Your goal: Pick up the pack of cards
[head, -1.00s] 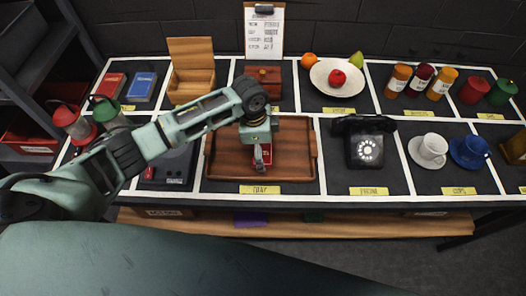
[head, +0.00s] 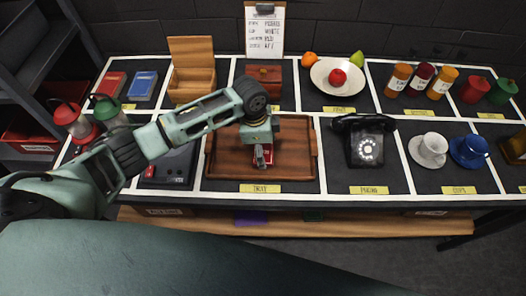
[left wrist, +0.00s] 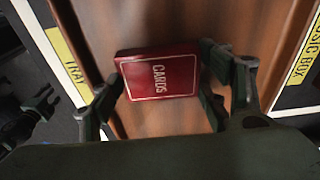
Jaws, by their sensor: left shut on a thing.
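The red pack of cards (left wrist: 158,76), marked CARDS, shows in the left wrist view over the brown wooden tray (left wrist: 150,22). My left gripper (left wrist: 160,88) is shut on the pack, one finger at each side of it. In the head view the gripper (head: 262,155) points down over the middle of the tray (head: 290,165), and a bit of the red pack (head: 267,152) shows at its fingertips. I cannot tell whether the pack still touches the tray. My right gripper is not in view.
A black telephone (head: 364,143) stands right of the tray, with a white cup (head: 433,146) and a blue cup (head: 470,150) beyond. A dark box (head: 170,165) is left of it. Behind are an open wooden box (head: 192,85) and a fruit plate (head: 324,83). Lanterns (head: 72,121) stand at left.

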